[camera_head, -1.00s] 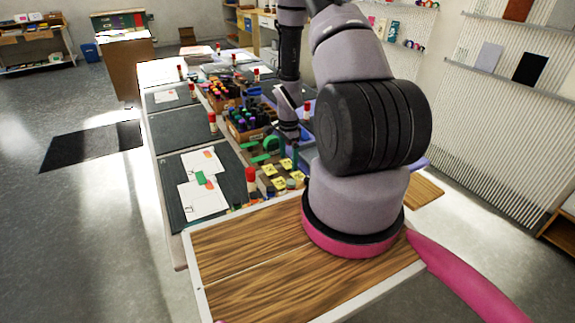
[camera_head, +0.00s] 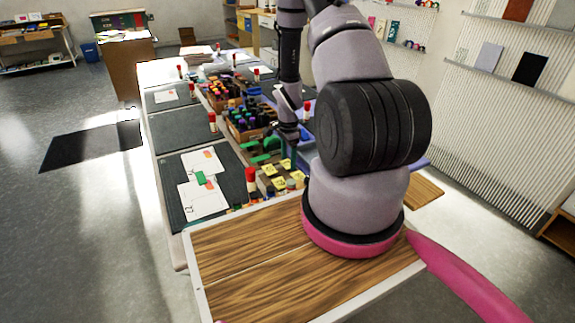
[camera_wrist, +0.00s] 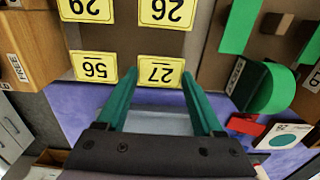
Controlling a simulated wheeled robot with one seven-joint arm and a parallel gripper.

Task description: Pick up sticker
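Several yellow stickers with black numbers lie in rows on a dark brownish surface in the wrist view. The nearest (camera_wrist: 160,71) lies between my fingertips in the picture; another (camera_wrist: 94,67) is just left of it, and others (camera_wrist: 165,12) sit above. The yellow stickers (camera_head: 279,184) also show in the head view, beside the wooden tabletop. My gripper (camera_wrist: 158,76) has green fingers, spread apart with nothing held between them. Whether the fingertips touch the surface cannot be told. In the head view, my arm hides part of the table around the gripper.
Green pieces and a green roll (camera_wrist: 272,88) are on the right in the wrist view, near a white card with a teal dot (camera_wrist: 283,136). A wooden box (camera_wrist: 28,42) stands at left. Marker crates (camera_head: 250,133) and glue sticks (camera_head: 251,180) crowd the table.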

